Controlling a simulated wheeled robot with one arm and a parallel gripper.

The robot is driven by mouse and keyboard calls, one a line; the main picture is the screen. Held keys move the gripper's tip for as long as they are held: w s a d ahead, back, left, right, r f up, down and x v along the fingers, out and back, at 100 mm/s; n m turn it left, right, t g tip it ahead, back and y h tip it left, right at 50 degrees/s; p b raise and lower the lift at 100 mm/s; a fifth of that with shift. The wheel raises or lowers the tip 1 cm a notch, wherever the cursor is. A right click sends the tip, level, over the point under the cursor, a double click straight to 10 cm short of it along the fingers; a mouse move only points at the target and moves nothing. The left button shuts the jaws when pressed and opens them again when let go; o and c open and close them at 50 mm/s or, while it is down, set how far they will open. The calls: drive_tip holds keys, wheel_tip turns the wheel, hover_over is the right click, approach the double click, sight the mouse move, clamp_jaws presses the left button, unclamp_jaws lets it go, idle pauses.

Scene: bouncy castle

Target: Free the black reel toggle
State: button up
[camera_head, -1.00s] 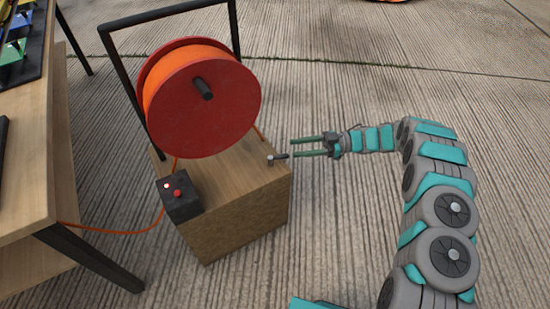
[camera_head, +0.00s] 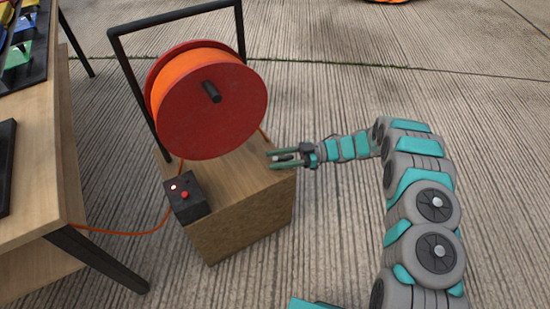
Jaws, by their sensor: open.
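The black reel toggle (camera_head: 284,157) is a small dark lever at the right edge of the top of the wooden reel box (camera_head: 240,226). My gripper (camera_head: 271,160) reaches in from the right with its two green fingers open, one on the far side and one on the near side of the toggle. The toggle lies between the fingers and is partly hidden by them; I cannot tell whether they touch it. The red reel (camera_head: 212,112) with its orange cord drum (camera_head: 190,72) stands on the box inside a black frame.
A black control box (camera_head: 187,197) with a red button sits on the box's front left corner. A wooden table (camera_head: 36,190) with black legs stands at the left. An orange cable (camera_head: 125,233) runs between them. The ribbed floor at the right is clear.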

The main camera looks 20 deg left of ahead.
drive_tip(key=shift+s+a, duration=0.1)
drive_tip(key=shift+a, duration=0.1)
clamp_jaws()
idle(0.4)
